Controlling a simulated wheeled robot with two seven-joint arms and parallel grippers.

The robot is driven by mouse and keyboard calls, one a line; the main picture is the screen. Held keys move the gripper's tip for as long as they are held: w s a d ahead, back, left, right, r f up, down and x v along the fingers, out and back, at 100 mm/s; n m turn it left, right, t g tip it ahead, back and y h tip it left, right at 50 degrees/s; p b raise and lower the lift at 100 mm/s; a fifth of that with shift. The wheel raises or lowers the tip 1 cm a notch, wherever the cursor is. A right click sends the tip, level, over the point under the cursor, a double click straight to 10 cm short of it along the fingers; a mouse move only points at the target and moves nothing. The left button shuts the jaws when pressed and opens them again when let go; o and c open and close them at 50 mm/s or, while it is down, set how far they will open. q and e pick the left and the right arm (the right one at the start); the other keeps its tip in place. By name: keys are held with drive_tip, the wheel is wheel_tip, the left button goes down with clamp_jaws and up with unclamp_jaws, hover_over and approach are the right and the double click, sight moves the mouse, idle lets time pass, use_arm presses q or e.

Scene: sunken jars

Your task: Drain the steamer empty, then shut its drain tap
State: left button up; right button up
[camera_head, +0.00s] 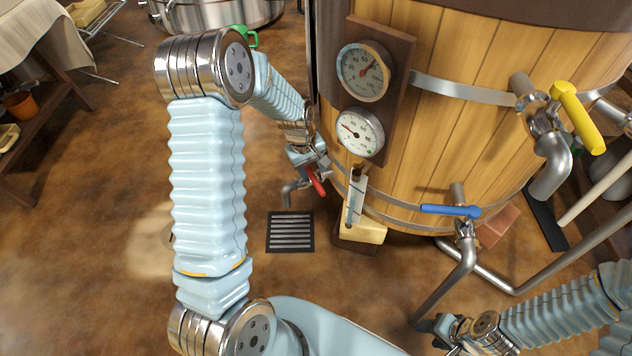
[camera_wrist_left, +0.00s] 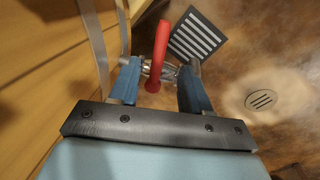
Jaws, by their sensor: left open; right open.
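The steamer (camera_head: 450,130) is a wooden, metal-banded vat on the right of the head view. Low on its left side is a tap with a red handle (camera_head: 315,181) and a grey downturned spout (camera_head: 289,191). I see no water leaving the spout. My left gripper (camera_head: 312,162) is at this tap. In the left wrist view the open fingers (camera_wrist_left: 160,82) stand either side of the red handle (camera_wrist_left: 161,48), apparently without gripping it. Whether the tap is open I cannot tell. My right gripper (camera_head: 438,328), at the bottom right, is open and empty, partly hidden.
A slotted floor drain (camera_head: 291,232) lies near the spout. The steamer carries two dials (camera_head: 363,71) (camera_head: 360,133), a sight tube (camera_head: 355,200), a blue-handled valve (camera_head: 451,211) and a yellow-handled valve (camera_head: 578,117). A wooden shelf (camera_head: 45,120) stands far left.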

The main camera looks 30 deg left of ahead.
sight(317, 183)
use_arm(q)
drive_tip(key=f, duration=0.4)
drive_tip(key=w+f, duration=0.1)
drive_tip(key=f, duration=0.1)
drive_tip(key=shift+d, duration=0.35)
clamp_jaws()
